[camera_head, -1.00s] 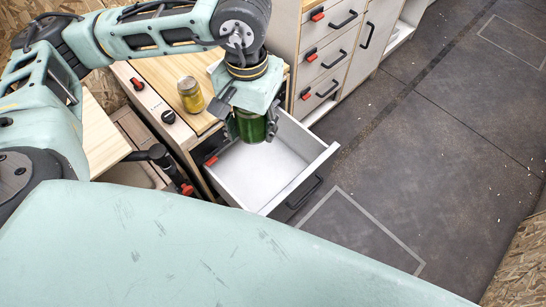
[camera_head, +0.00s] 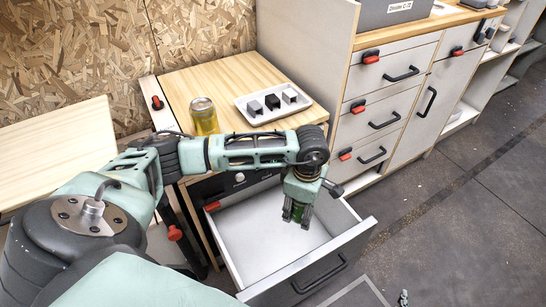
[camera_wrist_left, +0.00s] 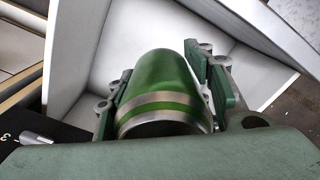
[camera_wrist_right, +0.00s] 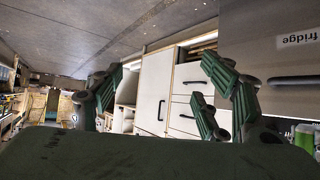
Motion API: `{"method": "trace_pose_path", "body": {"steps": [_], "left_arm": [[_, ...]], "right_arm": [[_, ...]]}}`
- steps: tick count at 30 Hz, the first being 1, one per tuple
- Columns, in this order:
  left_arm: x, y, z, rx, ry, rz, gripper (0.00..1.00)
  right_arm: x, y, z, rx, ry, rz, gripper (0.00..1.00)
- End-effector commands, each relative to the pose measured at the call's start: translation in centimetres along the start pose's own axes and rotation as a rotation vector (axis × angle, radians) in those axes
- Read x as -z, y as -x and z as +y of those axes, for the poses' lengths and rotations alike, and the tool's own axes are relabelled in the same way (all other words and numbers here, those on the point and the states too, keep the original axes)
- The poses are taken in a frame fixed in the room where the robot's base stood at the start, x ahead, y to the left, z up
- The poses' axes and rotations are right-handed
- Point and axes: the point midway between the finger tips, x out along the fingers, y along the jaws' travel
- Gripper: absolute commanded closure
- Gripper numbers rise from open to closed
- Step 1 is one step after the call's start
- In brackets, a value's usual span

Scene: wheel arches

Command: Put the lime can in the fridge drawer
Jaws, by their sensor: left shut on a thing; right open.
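The lime can is green with a silver band in the left wrist view (camera_wrist_left: 165,82). My left gripper (camera_head: 297,212) is shut around its sides; in the head view the fingers mostly hide the can. The pulled-out white drawer (camera_head: 255,240) lies below the can, and its white walls surround the can in the left wrist view. I cannot tell whether the can touches the drawer floor. In the right wrist view, my right gripper (camera_wrist_right: 162,95) is open and empty, and a grey front with a "fridge" label (camera_wrist_right: 296,40) shows at upper right.
A yellow can (camera_head: 204,116) and a white tray (camera_head: 272,102) with several dark blocks stand on the wooden counter (camera_head: 215,78) behind the drawer. A cabinet with red latches (camera_head: 371,57) stands to the right. The dark floor (camera_head: 440,225) there is mostly clear.

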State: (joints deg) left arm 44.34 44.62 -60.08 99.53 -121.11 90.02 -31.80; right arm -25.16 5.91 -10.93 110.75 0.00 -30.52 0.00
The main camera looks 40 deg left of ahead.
Motion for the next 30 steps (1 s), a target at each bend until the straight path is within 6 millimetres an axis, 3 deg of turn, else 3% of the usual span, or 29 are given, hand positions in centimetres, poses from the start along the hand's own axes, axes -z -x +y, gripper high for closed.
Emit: {"method": "trace_pose_path", "body": {"steps": [1, 3, 9, 13, 19, 30], "left_arm": [[0.7, -3.9, 0.1, 0.006, 0.099, 0.001, 0.92], [1.7, -7.1, 0.2, 0.006, 0.231, 0.002, 0.92], [4.0, -13.9, 0.3, 0.003, 0.527, 0.0, 0.92], [4.9, -16.0, 0.2, 0.0, 0.633, -0.002, 0.92], [5.3, -17.8, 0.1, 0.001, 0.677, -0.003, 0.92], [5.2, -22.3, 0.1, 0.001, 0.674, -0.002, 0.92]], "right_arm": [[1.2, 0.1, -0.1, 0.0, 0.0, 0.055, 0.32], [3.8, 1.2, -0.1, 0.001, 0.0, 0.12, 0.32], [9.4, 5.2, -0.2, 0.002, -0.001, 0.267, 0.32], [11.3, 7.0, -0.2, 0.002, -0.001, 0.319, 0.32], [13.5, 8.1, -0.4, 0.007, -0.001, 0.412, 0.32], [20.3, 11.8, -1.4, 0.03, -0.004, 0.798, 0.32]]}}
